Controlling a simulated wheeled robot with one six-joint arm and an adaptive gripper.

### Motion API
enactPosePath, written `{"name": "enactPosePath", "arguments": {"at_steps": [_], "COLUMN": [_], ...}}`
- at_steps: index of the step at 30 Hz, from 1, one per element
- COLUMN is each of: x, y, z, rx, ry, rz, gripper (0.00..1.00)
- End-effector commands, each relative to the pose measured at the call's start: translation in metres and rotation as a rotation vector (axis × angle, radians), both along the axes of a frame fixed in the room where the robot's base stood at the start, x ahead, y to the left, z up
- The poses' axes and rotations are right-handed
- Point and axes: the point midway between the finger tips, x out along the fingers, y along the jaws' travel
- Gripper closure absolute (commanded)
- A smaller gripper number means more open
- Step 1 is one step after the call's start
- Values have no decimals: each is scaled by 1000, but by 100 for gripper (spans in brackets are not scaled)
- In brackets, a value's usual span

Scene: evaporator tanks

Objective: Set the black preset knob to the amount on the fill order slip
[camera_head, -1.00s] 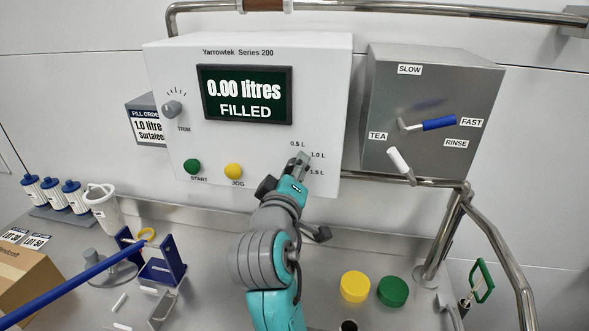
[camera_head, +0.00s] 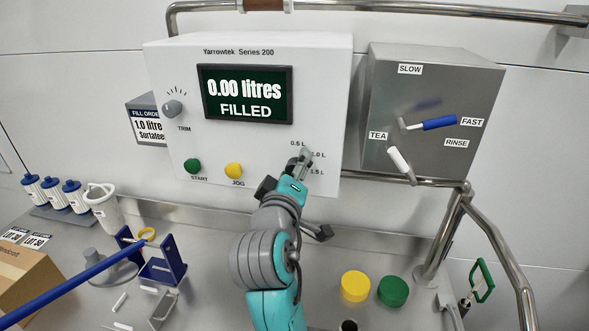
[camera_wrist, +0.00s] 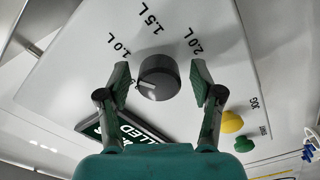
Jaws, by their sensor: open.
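The fill order slip (camera_head: 148,127) on the left of the white filler box reads 1.0 litre. The black preset knob (camera_wrist: 158,78) shows in the wrist view, with a short white mark toward the lower left. The labels 1.0 L, 1.5 L and 2.0 L lie around it; the 0.5 L label is largely hidden by the left finger. My gripper (camera_wrist: 161,80) is open, one finger on each side of the knob, with gaps visible. In the head view my gripper (camera_head: 301,162) is in front of the panel and hides the knob.
The display (camera_head: 245,95) reads 0.00 litres FILLED. The green START button (camera_head: 193,166), yellow JOG button (camera_head: 234,170) and TRIM knob (camera_head: 172,108) are left of my gripper. A grey box (camera_head: 432,110) with two levers stands at right. Yellow (camera_head: 355,286) and green caps (camera_head: 393,291) lie below.

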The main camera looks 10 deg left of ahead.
Motion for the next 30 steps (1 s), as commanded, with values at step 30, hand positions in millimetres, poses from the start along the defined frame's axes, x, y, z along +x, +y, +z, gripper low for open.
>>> {"name": "enactPosePath", "arguments": {"at_steps": [30], "x": [-120], "y": [4], "z": [0], "rx": [0], "ry": [1], "rz": [1], "gripper": [34]}}
